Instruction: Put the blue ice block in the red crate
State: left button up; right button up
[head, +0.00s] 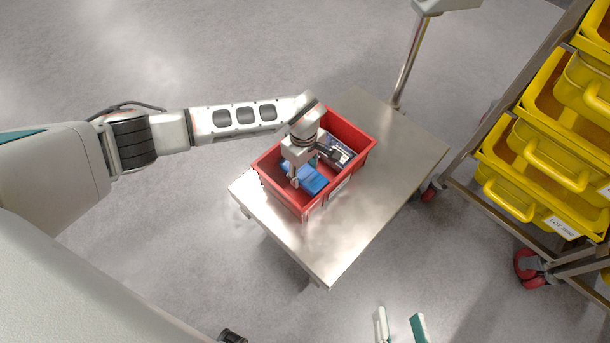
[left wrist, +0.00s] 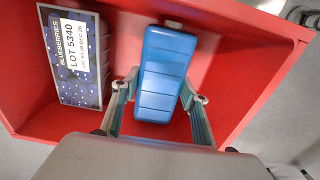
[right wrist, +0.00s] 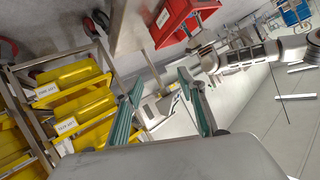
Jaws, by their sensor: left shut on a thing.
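The blue ice block (head: 314,183) is inside the red crate (head: 350,130), which stands on a steel cart. My left gripper (head: 304,176) reaches down into the crate and is shut on the block. In the left wrist view the fingers (left wrist: 160,88) stand on either side of the ice block (left wrist: 163,70). Whether the block touches the crate floor is hard to tell. My right gripper (head: 399,326) is at the bottom of the head view, away from the crate. Its fingers (right wrist: 158,82) are apart and empty in the right wrist view.
A dark blueberries box (left wrist: 80,60) labelled LOT 5340 lies in the crate beside the block. The cart top (head: 395,165) is bare around the crate. A rack with yellow bins (head: 515,185) stands at the right. A metal post (head: 410,62) rises behind the cart.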

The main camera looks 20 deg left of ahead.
aim_at(304, 179)
pick_arm(q)
jog(key=f, duration=0.2)
jog(key=shift+s+f, duration=0.35)
jog(key=shift+f, duration=0.05)
jog(key=shift+w+f+b, duration=0.1)
jog(key=shift+f+b, duration=0.05)
jog(key=shift+b, duration=0.2)
jog(key=shift+w+r, duration=0.15)
jog(key=shift+r, duration=0.15)
jog(key=shift+f, duration=0.15)
jog(key=o, duration=1.6)
pick_arm(e)
jog(key=shift+s+a+m, duration=0.15)
jog(key=shift+a+m, duration=0.55)
